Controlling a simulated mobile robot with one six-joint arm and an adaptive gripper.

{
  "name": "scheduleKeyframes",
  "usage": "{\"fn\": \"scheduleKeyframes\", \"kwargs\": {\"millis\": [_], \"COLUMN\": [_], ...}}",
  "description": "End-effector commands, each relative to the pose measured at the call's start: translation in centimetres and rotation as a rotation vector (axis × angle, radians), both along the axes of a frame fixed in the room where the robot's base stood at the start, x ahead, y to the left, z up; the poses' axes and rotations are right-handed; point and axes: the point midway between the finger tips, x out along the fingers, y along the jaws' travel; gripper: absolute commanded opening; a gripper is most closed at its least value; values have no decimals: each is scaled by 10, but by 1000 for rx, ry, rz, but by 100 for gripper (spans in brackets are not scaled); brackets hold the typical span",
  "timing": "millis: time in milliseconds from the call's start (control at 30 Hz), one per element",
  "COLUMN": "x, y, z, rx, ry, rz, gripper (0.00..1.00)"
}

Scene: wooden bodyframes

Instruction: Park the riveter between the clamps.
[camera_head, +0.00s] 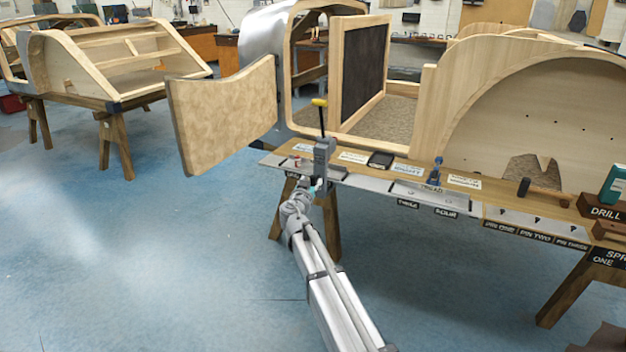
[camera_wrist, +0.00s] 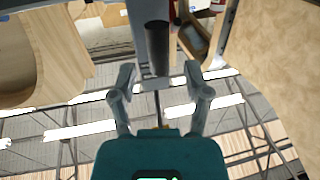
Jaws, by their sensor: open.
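A grey upright tool (camera_head: 322,152) with a dark rod and yellow tip stands at the bench's left end; it looks like the riveter. In the wrist view its grey body (camera_wrist: 145,60) enters from the top. My gripper (camera_head: 316,185) is at the tool's near side in the head view. A small blue upright tool (camera_head: 436,173), perhaps a clamp, stands farther right. A second clamp is not clearly identifiable.
The bench (camera_head: 470,200) carries several labels, a black box (camera_head: 381,160) and a dark-handled hammer-like tool (camera_head: 540,190). A teal drill box (camera_head: 613,185) stands far right. A tan panel (camera_head: 222,115) hangs out left of the wooden bodyframe (camera_head: 432,110). The blue floor before the bench is clear.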

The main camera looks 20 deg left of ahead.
Motion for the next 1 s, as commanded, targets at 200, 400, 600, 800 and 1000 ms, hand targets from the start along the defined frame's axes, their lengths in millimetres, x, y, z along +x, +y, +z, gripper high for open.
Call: {"fn": "scheduleKeyframes", "kwargs": {"millis": [200, 400, 600, 800, 1000], "x": [20, 23, 23, 23, 23], "y": [2, 2, 2, 2, 2], "z": [0, 0, 0, 0, 0], "rx": [0, 0, 0, 0, 0], "ry": [0, 0, 0, 0, 0], "rz": [-2, -1, -1, -1, -1], "gripper": [62, 62, 62, 29, 0]}}
